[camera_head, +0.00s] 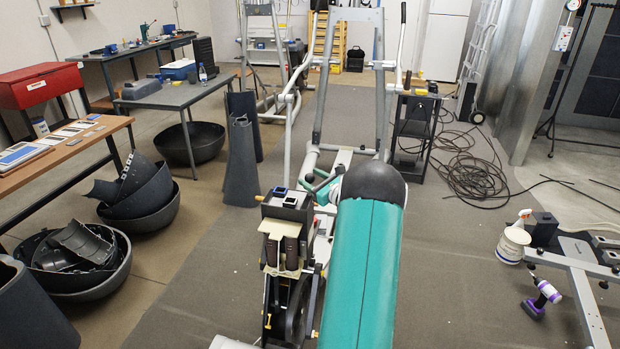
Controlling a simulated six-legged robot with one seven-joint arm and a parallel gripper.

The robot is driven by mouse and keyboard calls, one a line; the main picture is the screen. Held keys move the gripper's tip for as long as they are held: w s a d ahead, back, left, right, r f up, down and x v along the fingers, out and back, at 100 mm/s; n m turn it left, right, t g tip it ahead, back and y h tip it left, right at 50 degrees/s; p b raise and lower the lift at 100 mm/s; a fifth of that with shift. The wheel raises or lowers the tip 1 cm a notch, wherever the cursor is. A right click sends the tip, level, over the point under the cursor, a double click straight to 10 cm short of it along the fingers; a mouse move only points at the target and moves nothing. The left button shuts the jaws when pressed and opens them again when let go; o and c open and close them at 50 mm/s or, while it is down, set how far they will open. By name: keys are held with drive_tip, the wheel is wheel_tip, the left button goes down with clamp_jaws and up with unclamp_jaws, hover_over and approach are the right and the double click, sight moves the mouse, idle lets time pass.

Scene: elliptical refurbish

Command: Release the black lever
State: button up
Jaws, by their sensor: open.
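An elliptical machine (320,107) with a grey tubular frame stands ahead, in the middle of the view. I cannot tell for sure whether this is the black lever. My arm reaches forward from the bottom centre and covers part of the machine.
Black shells (140,190) and a bin (190,143) lie at left by the workbenches (185,95). A black cart (414,130) and coiled cables (475,178) are at right. A grey stand (585,285), spray bottle (515,238) and purple tool (541,298) are at lower right. Grey mat (450,270) is clear between.

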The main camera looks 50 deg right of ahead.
drive_tip(key=s+a, duration=0.2)
drive_tip(key=s, duration=1)
drive_tip(key=shift+s+a, duration=0.1)
